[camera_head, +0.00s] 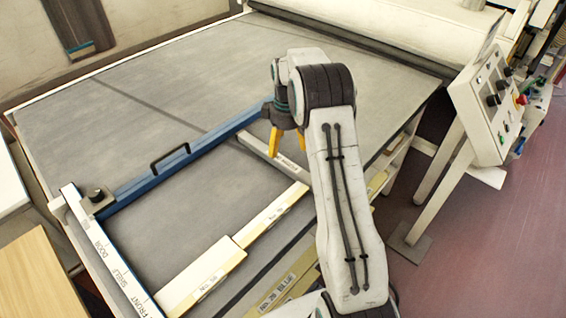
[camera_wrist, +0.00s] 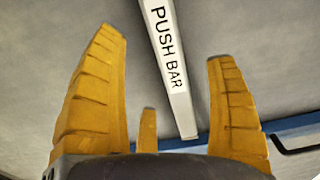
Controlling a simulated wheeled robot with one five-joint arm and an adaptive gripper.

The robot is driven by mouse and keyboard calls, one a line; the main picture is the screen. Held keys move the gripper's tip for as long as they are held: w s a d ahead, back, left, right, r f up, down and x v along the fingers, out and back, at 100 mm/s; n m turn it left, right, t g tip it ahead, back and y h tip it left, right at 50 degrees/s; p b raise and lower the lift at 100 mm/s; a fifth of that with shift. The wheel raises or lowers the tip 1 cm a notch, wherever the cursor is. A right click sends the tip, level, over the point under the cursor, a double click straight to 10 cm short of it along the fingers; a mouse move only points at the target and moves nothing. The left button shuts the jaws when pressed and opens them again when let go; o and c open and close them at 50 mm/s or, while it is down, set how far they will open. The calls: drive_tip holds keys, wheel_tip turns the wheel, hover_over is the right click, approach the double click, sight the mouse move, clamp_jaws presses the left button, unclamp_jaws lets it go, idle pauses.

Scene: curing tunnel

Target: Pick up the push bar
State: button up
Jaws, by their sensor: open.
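The push bar (camera_head: 257,148) is a slim pale grey bar with a white label, lying on the grey table top. In the wrist view the push bar (camera_wrist: 168,60) carries the words PUSH BAR and one end is visible near the blue rail. My gripper (camera_head: 286,143) has yellow fingers pointing down over the bar. It is open and empty. In the wrist view the gripper (camera_wrist: 165,85) has its fingers spread, with the bar showing in the gap between them. I cannot tell how high the fingertips are above the bar.
A blue rail (camera_head: 140,186) with a black handle (camera_head: 169,159) crosses the table beside the push bar. Cream labelled blocks (camera_head: 205,275) lie along the front. A control panel (camera_head: 490,105) stands at the right. The far table top (camera_head: 200,70) is clear.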

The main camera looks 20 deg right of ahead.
sight(285, 159)
drive_tip(key=shift+a+f+p, duration=0.2)
drive_tip(key=shift+f+p, duration=0.75)
drive_tip(key=shift+f, duration=2.35)
drive_tip(key=shift+w, duration=0.1)
drive_tip(key=c, duration=1.4)
